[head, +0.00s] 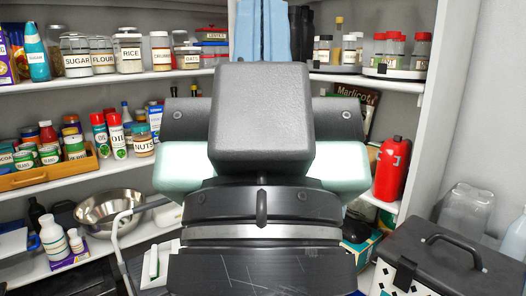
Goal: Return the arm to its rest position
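My own arm (262,120) fills the middle of the head view, as dark grey links with pale glowing parts on both sides. It stands upright close to the camera and hides the centre of the shelves. I cannot make out my gripper or its fingertips in this view. No held thing shows.
Shelves with labelled jars (131,53), a wooden tray (46,174) of cans and a metal bowl (108,212) stand at left. A red bottle (391,170) stands on the right shelves. A dark box with a handle (455,262) is at lower right, near a clear container (465,211).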

